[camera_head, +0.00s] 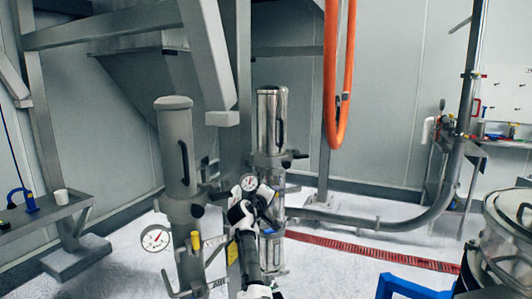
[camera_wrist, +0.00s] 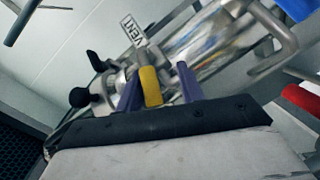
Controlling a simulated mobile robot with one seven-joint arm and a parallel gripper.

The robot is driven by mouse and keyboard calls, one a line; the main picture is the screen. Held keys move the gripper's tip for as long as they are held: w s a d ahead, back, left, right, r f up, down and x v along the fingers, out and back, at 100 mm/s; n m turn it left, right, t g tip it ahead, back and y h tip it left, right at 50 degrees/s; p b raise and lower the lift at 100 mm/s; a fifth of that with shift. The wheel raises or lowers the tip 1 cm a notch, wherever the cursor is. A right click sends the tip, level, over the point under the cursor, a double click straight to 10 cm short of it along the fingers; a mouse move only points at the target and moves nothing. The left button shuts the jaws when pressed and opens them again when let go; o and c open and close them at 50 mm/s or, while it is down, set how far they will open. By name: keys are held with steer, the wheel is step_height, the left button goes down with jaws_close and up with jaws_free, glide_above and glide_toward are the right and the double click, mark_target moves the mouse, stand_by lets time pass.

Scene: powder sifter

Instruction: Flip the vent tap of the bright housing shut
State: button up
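The bright housing (camera_head: 271,122) is a shiny upright metal cylinder in the middle of the head view. Its lower part is partly hidden by my arm and gripper (camera_head: 265,197). In the wrist view a yellow tap lever (camera_wrist: 151,86) lies between the two purple fingers of my gripper (camera_wrist: 157,78). The left finger is close beside the lever; a gap shows between the lever and the right finger. A tag reading VENT (camera_wrist: 132,30) sits just beyond the lever on the shiny metal body (camera_wrist: 205,50). Contact with the lever cannot be told.
A dull grey housing (camera_head: 176,150) with a gauge (camera_head: 155,238) and its own yellow lever (camera_head: 196,240) stands to the left. A black knob (camera_wrist: 79,97) is left of my fingers. An orange hose (camera_head: 333,80) hangs behind; a steel vessel (camera_head: 505,235) stands right.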

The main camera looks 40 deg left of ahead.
steer(key=shift+r, duration=0.35)
steer(key=shift+s, duration=0.1)
steer(key=shift+s+d+r, duration=0.1)
steer(key=shift+s+r, duration=0.05)
steer(key=shift+s, duration=0.45)
steer(key=b+v, duration=0.3)
steer(key=v, duration=0.7)
steer(key=shift+s+d+f+b, duration=0.15)
steer(key=shift+s+f+b, duration=0.1)
steer(key=shift+f+b, duration=0.05)
steer(key=shift+c, duration=0.2)
